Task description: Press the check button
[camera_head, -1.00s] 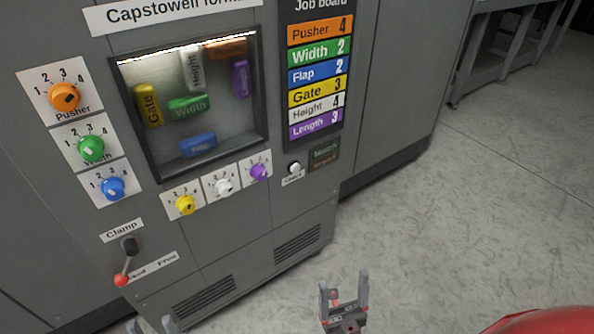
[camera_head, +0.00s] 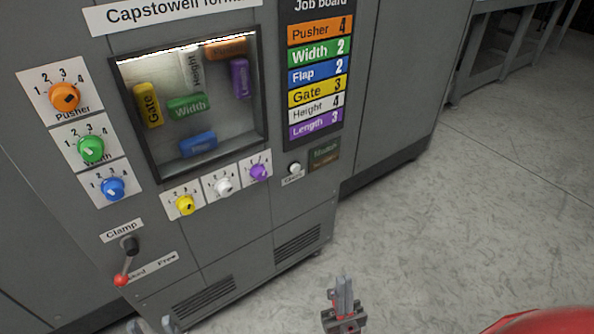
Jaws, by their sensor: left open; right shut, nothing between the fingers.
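The check button (camera_head: 295,168) is a small round white button on the grey machine, below the job board, with a small label under it. My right gripper (camera_head: 342,284) is at the lower middle of the view, in front of the floor. Its fingers are together with nothing between them. It is below and a little right of the button, well apart from it. My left gripper (camera_head: 152,326) shows only its fingertips at the bottom edge, below the clamp lever. The fingertips are apart, and the rest is cut off.
Knobs surround the window, including the purple knob (camera_head: 258,172) just left of the button. A dark indicator panel (camera_head: 324,153) sits at its right. The clamp lever (camera_head: 125,262) with a red ball projects at lower left. The job board (camera_head: 319,80) hangs above. Floor is clear at right.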

